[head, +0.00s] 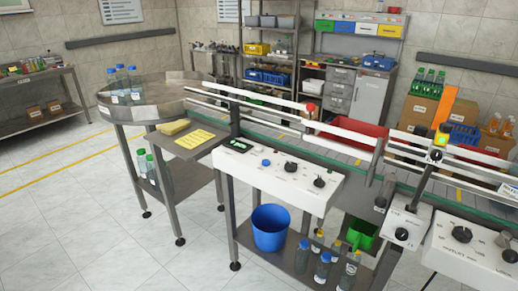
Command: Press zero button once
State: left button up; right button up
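A white control box (276,178) stands at the front of the conveyor, near the middle of the view. Its sloped top carries a dark display (239,146) with green digits, a blue round button (266,162) and two dark knobs, a smaller one (291,167) and a larger one (319,182). The labels are too small to read, so I cannot tell which control is marked zero. Neither of my grippers is in view, and nothing touches the box.
A conveyor (350,161) with white rails runs behind the box. A round metal table (112,113) with bottles stands at left. A blue bucket (270,232) and several bottles sit on the shelf below. Another control box (470,250) is at right. The floor at front left is clear.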

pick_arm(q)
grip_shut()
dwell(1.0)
